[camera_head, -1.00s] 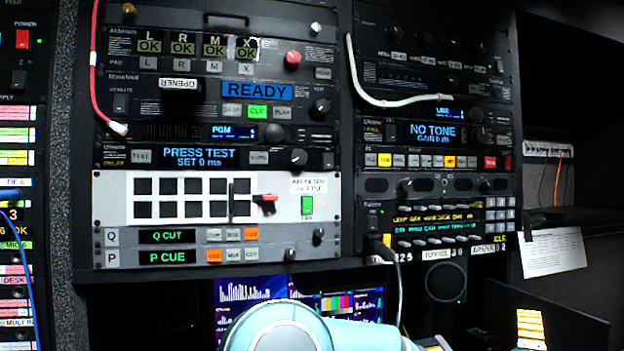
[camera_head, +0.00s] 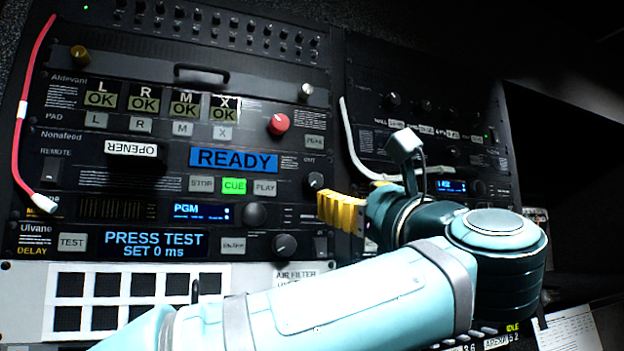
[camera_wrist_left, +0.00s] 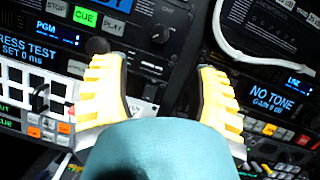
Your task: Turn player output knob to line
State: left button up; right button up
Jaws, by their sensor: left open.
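The player is the black unit with the blue READY display (camera_head: 234,160) and the lit green CUE button (camera_head: 234,186). Its small black output knob (camera_head: 314,182) sits at the unit's right end. In the left wrist view the knob (camera_wrist_left: 161,33) shows beyond the gap between the fingertips. Its pointer setting is too small to read. My left gripper (camera_head: 340,212) has yellow fingers, just below and right of the knob in the head view. In the left wrist view the gripper (camera_wrist_left: 160,72) is open and empty, apart from the knob. My right gripper is not in view.
A larger PGM knob (camera_head: 254,214) and a delay knob (camera_head: 284,246) lie below left of the output knob. A red knob (camera_head: 278,124) is above. A white cable (camera_head: 352,150) hangs on the right rack. My left arm covers the lower panels.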

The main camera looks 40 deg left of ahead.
aim_at(316, 180)
pick_arm(q)
jog(key=p+x, duration=0.3)
jog(key=x, duration=0.7)
jog(key=shift+w+a+r, duration=0.15)
jog(key=shift+a+r, duration=0.05)
jog(key=shift+a, duration=0.15)
jog(key=shift+x, duration=0.8)
jog(key=shift+f, duration=0.1)
grip_shut()
